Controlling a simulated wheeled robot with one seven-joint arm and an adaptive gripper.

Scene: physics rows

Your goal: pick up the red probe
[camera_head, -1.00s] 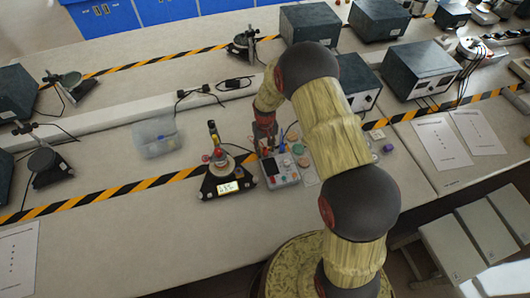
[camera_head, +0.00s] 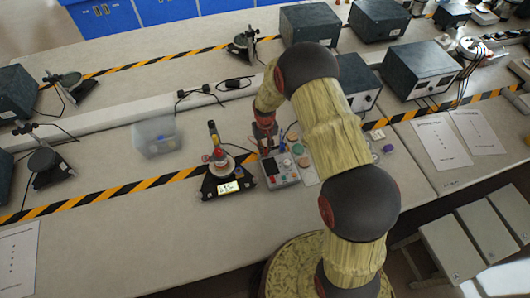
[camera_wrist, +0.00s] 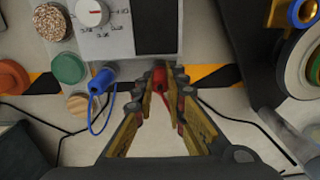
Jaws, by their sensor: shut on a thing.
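The red probe (camera_wrist: 160,77) sits between the fingertips of my gripper (camera_wrist: 162,88) in the wrist view, with a red lead trailing below it. My gripper is shut on it. In the head view, my gripper (camera_head: 266,146) points down at the back edge of a grey meter box (camera_head: 283,180), and the probe cannot be made out there. A blue plug (camera_wrist: 102,82) with a looped blue lead sits at the box's edge, left of my gripper in the wrist view. Whether the probe still touches the box cannot be told.
A stand with a lit display (camera_head: 228,187) is close on the left of the meter box. A clear bin (camera_head: 145,150) stands farther left. Coloured round pieces lie right of the box, by my arm.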

